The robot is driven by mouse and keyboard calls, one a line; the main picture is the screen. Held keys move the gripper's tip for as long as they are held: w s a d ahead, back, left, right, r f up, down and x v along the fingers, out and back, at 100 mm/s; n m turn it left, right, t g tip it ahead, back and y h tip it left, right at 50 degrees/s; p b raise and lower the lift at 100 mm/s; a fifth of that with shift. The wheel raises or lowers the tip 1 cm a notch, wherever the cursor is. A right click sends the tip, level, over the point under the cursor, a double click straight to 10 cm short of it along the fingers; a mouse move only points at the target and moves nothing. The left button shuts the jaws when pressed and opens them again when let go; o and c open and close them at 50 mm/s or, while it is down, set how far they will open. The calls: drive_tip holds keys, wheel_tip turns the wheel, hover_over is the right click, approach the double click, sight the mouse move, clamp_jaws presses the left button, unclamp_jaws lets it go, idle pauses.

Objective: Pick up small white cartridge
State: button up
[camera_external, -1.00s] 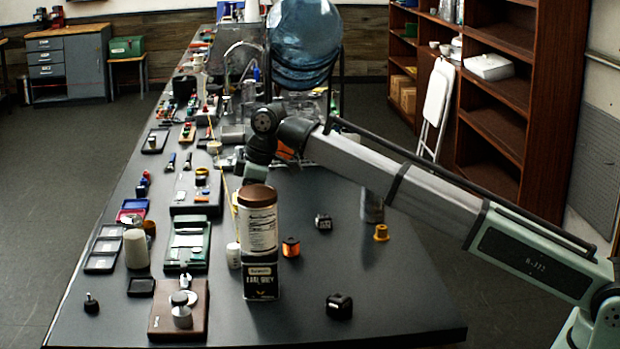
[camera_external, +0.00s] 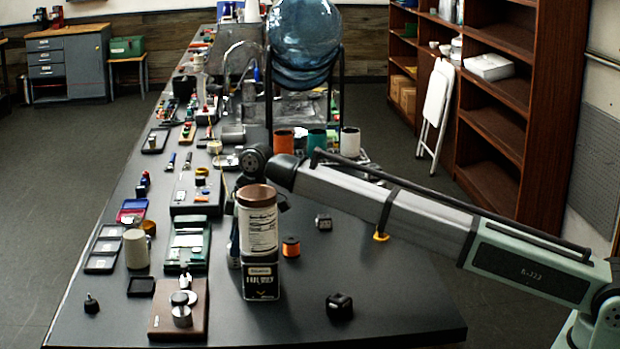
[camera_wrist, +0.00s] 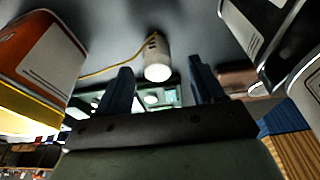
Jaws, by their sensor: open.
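The small white cartridge (camera_wrist: 157,62) stands on the dark table, ahead of and between the fingertips in the wrist view. It is a white cylinder with small dark marks on its side. My gripper (camera_wrist: 159,68) is open, its two blue fingers apart on either side of the cartridge. I cannot tell whether a finger touches it. In the external view my gripper (camera_external: 234,246) is low at the left of the stacked tins, partly hidden by them. The cartridge is not clearly visible there.
A brown-lidded canister (camera_external: 257,222) on a dark tin (camera_external: 261,281) stands close right of my gripper. A green tray (camera_external: 187,245) lies left. A larger white cylinder (camera_external: 135,248), an orange spool (camera_external: 291,247) and a black block (camera_external: 339,306) stand nearby.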

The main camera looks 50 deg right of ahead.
drive_tip(key=x, duration=0.4)
drive_tip(key=shift+w+f, duration=0.15)
drive_tip(key=shift+w, duration=0.1)
drive_tip(key=c, duration=1.1)
drive_tip(key=shift+c, duration=0.2)
